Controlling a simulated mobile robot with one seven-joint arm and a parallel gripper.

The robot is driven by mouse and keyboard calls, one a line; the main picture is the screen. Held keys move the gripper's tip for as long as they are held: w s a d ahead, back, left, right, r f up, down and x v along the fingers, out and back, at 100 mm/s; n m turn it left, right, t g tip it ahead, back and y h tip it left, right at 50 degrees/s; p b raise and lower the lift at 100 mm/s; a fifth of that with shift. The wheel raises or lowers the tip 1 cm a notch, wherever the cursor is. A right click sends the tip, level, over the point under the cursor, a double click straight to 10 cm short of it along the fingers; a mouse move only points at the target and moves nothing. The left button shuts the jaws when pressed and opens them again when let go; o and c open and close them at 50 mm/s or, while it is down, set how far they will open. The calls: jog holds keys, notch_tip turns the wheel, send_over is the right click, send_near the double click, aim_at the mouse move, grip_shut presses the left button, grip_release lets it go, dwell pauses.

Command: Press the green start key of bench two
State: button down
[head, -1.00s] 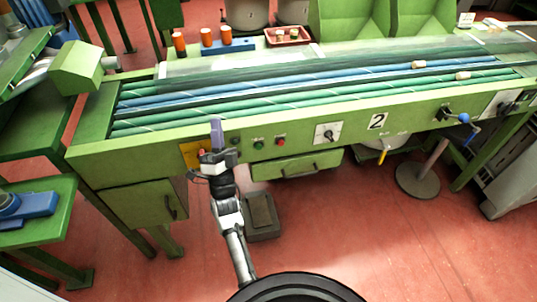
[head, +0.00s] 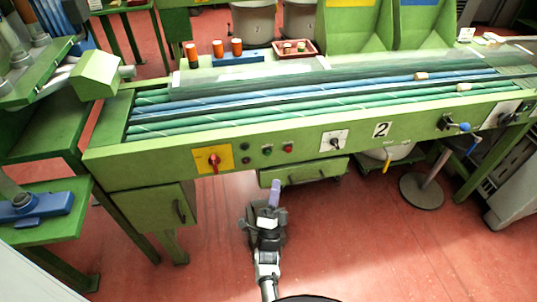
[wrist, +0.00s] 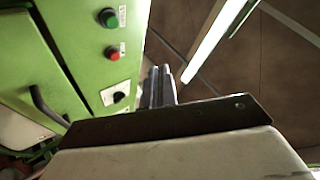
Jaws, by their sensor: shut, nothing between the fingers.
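Bench two is the long green bench (head: 150,172) with the number plate "2" (head: 381,129) on its front. The small round green key (head: 267,151) is on its front panel, just left of the red key (head: 288,149). In the wrist view the green key (wrist: 108,18) is at the upper left, with the red key (wrist: 113,53) beside it. My gripper (head: 274,188) is shut and empty, apart from the panel, and appears below the keys in the head view. Its fingers (wrist: 158,85) show in the wrist view, right of the keys. Nothing covers the green key.
A red rotary switch on a yellow plate (head: 214,160) is left of the keys; a black selector (head: 334,139) is right. A drawer (head: 305,171) with a handle sits below the panel. A blue-knobbed crank (head: 462,127) sticks out farther right. Open red floor lies before the bench.

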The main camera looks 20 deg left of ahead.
aim_at(268, 153)
jog(key=w+a+b, duration=0.3)
jog(key=w+a, duration=0.2)
jog(key=w, duration=0.2)
jog(key=shift+w, duration=0.15)
dwell(0.4)
jog(key=shift+w+a+b, duration=0.1)
jog(key=shift+w+b, duration=0.05)
jog(key=shift+b, duration=0.4)
dwell(1.3)
jog(key=shift+w+a, duration=0.15)
jog(key=shift+w, duration=0.05)
